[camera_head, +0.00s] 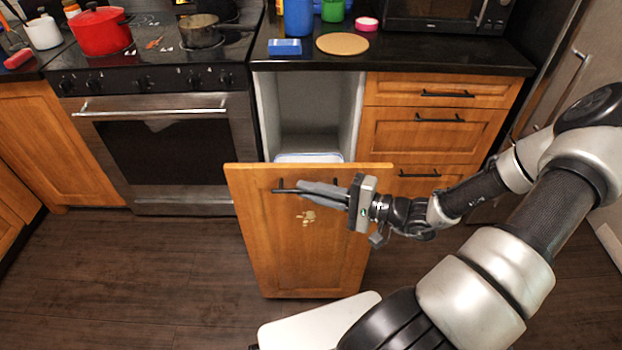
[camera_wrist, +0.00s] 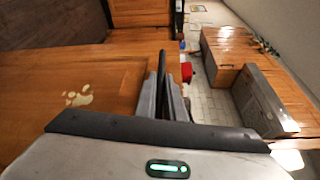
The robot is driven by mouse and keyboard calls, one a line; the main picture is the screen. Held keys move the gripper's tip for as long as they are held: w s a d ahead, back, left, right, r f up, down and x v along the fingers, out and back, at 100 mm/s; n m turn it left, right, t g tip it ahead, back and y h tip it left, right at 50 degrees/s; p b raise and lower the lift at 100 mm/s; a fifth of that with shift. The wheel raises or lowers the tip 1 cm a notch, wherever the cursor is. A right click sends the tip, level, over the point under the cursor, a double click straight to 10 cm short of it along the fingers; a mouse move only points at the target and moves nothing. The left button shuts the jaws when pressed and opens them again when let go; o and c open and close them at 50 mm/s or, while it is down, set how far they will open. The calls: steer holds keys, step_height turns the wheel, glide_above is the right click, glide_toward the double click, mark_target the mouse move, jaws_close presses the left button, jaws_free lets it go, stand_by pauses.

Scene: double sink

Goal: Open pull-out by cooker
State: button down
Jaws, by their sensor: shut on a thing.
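The pull-out's wooden front (camera_head: 300,250) stands well forward of the cabinet in the head view, just right of the cooker (camera_head: 165,140). Its pale-walled cavity (camera_head: 308,105) shows behind it, with a white bin rim (camera_head: 308,157) inside. My gripper (camera_head: 312,192) reaches in from the right and is shut on the dark bar handle (camera_head: 283,190) near the top of the front. In the wrist view the handle (camera_wrist: 162,70) runs between the fingers (camera_wrist: 165,102), and the wooden front (camera_wrist: 70,85) with a pale paw-like mark fills the left.
Closed drawers (camera_head: 435,128) are right of the cavity. The black counter (camera_head: 400,55) above holds a blue sponge box (camera_head: 285,46), a round board (camera_head: 342,43) and a microwave (camera_head: 445,15). A red pot (camera_head: 100,32) stands on the cooker. Dark floor (camera_head: 150,270) is clear at left.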

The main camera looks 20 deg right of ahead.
steer(key=shift+s, duration=0.15)
steer(key=c, duration=1.8)
jaws_free()
steer(key=shift+c, duration=0.2)
steer(key=shift+d, duration=0.1)
steer(key=p+v, duration=0.1)
steer(key=v, duration=1.6)
steer(key=shift+s+p, duration=0.15)
steer(key=shift+p, duration=0.2)
steer(key=shift+r, duration=0.1)
